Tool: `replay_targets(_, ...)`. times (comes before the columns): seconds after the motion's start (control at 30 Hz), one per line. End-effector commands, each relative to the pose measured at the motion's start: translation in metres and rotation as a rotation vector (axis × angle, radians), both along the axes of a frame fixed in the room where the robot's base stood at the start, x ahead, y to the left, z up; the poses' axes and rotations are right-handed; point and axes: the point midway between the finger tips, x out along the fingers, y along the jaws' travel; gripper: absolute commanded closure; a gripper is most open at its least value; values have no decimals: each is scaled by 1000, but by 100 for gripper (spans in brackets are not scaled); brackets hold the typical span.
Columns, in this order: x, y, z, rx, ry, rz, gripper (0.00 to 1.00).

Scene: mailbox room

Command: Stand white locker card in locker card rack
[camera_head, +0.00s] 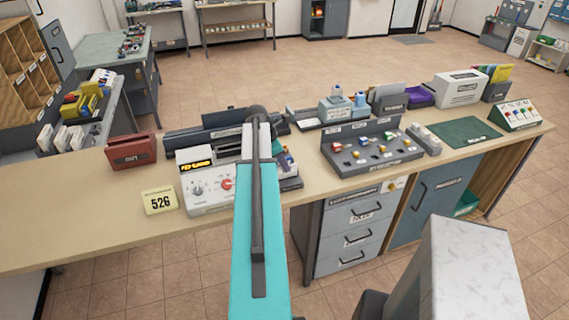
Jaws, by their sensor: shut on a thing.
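My teal arm reaches up the middle of the head view to the counter. Its end is hidden behind the arm's own links, so neither my gripper nor anything in it can be made out. I cannot pick out the white locker card. No locker card rack can be named for sure, as the labels are too small to read. A dark labelled holder (390,103) with upright sheets stands at the back of the counter, right of centre. A long dark holder (190,141) lies behind the white panel with dials, partly hidden by my arm.
The wooden counter (80,225) is clear at the left front. A white dial panel (207,188), a yellow 526 sign (159,201) and a red holder (132,152) stand left of my arm. A grey switch board (375,151) and green mat (462,137) lie right.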

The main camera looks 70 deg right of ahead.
Motion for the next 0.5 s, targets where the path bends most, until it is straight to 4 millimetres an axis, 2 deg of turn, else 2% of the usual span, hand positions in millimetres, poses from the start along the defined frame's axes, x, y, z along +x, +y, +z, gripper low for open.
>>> replay_targets(0.27,0,0,-2,0,0,0,100)
replay_targets(0.5,1,0,-12,0,0,1,100)
